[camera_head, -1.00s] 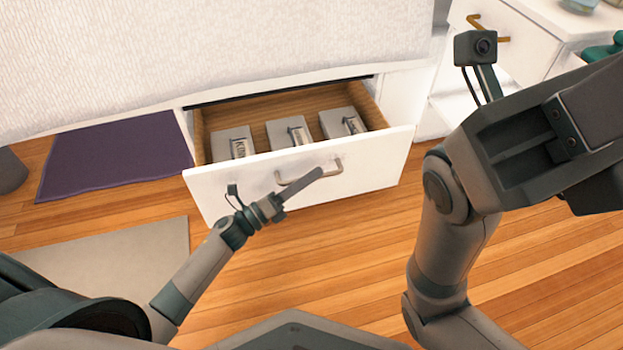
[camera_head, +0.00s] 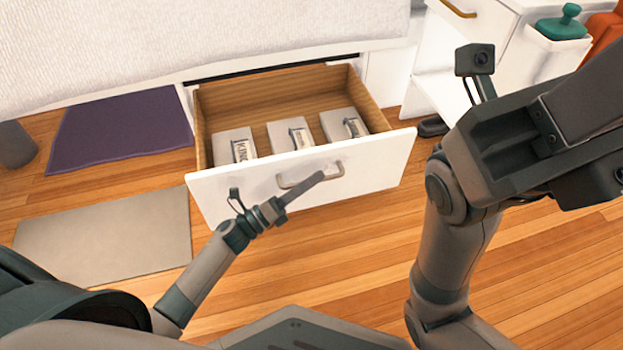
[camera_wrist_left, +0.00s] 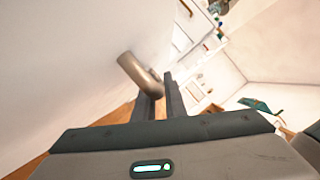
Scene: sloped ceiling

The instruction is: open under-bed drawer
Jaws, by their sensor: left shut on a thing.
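The under-bed drawer (camera_head: 235,197) is pulled well out from the bed, its white front facing me and its wooden inside showing. Several grey boxes lie in it near the front. My left gripper (camera_head: 318,178) is shut on the metal bar handle (camera_head: 335,171) at its right part. In the left wrist view, the handle (camera_wrist_left: 138,72) curves out from the white front to my left gripper's fingers (camera_wrist_left: 160,92). My right arm shows at the right of the head view, but its fingers are out of view.
A purple mat (camera_head: 120,135) lies left of the drawer and a beige mat (camera_head: 110,235) lies nearer. Wood floor is clear in front of the drawer.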

